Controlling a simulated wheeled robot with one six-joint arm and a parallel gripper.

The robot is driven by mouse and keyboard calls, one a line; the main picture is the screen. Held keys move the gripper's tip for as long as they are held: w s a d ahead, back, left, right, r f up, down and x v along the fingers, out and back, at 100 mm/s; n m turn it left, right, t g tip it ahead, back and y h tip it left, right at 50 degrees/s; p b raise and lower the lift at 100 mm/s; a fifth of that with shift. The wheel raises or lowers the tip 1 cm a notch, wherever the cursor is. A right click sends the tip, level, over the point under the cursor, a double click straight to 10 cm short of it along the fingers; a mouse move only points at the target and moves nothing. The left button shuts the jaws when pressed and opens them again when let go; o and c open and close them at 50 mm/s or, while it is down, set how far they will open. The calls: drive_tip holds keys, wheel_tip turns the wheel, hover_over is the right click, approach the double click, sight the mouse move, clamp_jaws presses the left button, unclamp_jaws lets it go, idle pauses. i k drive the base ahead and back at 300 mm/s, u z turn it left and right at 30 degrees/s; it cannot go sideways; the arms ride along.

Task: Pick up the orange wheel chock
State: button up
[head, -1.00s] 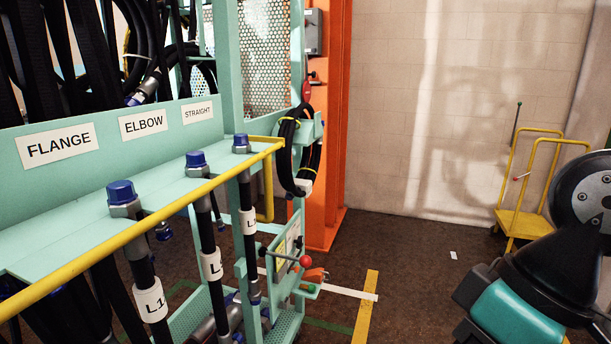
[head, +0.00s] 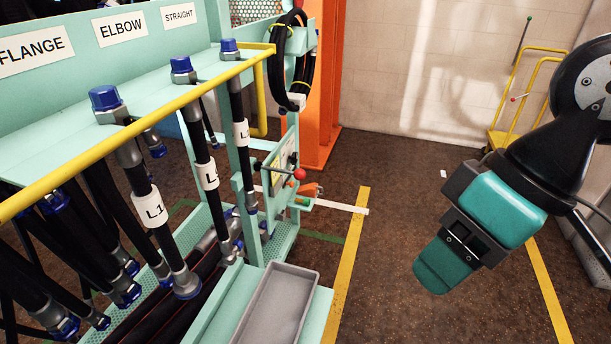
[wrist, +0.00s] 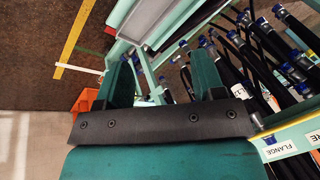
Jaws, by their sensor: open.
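A small orange piece (head: 309,190), which looks like the wheel chock, shows low by the end of the teal rack, behind the red-knobbed lever. It is partly hidden and its full shape cannot be made out. My gripper (head: 442,270) hangs in the air to the right of the rack, tilted down, well apart from the orange piece. In the wrist view my gripper (wrist: 161,78) has its two teal fingers spread with nothing between them. I cannot make out the chock for certain in the wrist view.
The teal hose rack with a yellow rail (head: 150,125) and hanging capped hoses fills the left. A grey tray (head: 277,305) sits at its front. An orange column (head: 325,90) stands behind. A yellow cart (head: 505,135) is at the back right. Brown floor between yellow lines is clear.

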sight(311, 190)
drive_tip(key=z, duration=0.55)
drive_tip(key=k, duration=0.65)
drive_tip(key=z, duration=0.6)
drive_tip(key=i, duration=2.9)
drive_tip(key=u, duration=1.5)
drive_tip(key=i, duration=0.95)
drive_tip(key=u, duration=1.3)
drive_tip(key=i, duration=0.25)
drive_tip(key=u, duration=0.1)
